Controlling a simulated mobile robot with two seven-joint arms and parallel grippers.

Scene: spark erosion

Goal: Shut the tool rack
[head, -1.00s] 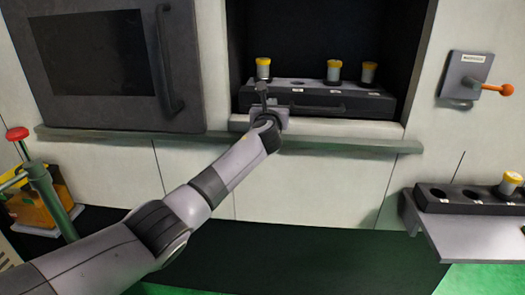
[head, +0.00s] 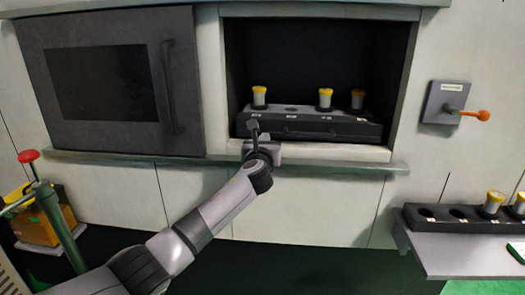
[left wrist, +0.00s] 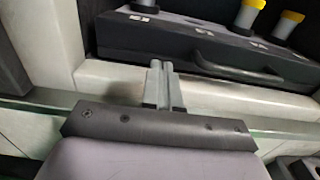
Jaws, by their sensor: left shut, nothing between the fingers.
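The tool rack (head: 315,128) is a long dark tray with a bar handle on its front face. It sits in the dark recess, just behind the pale sill, and holds three yellow-topped tools. In the left wrist view the rack (left wrist: 185,42) lies beyond my fingers, its handle to their right. My left gripper (head: 254,130) is shut and empty, in front of the rack's left part. In the left wrist view the gripper's fingertips (left wrist: 160,66) are together over the sill, with a small apparent gap to the rack; contact cannot be told. My right gripper is out of view.
The pale sill (head: 340,152) and a greenish ledge (head: 350,168) run below the recess. A closed dark door (head: 110,85) is at left. An orange-handled switch (head: 447,103) is on the right wall. A grey shelf (head: 460,262) carries another tool holder (head: 430,220) at lower right.

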